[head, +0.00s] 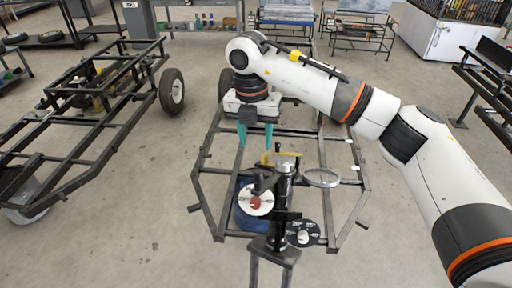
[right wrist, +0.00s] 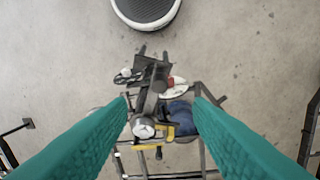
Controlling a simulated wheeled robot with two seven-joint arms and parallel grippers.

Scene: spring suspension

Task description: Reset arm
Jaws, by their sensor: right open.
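My right arm (head: 300,78) reaches in from the right in the head view and bends down over the frame. My right gripper (head: 255,140) points down with its two teal fingers apart and nothing between them. In the right wrist view the gripper (right wrist: 161,96) is also open, with the suspension stand seen below and beyond the fingertips, apart from them. The dark suspension stand (head: 284,190) is upright, just below and right of the gripper in the head view. My left gripper is in neither view.
The stand carries a white disc with a red centre (head: 257,202), a black disc (head: 303,234) and a pale ring (head: 322,178). A blue container (head: 246,218) is behind it. A black tube frame (head: 205,165) surrounds this area. Another wheeled frame (head: 110,110) stands left, with bare floor between.

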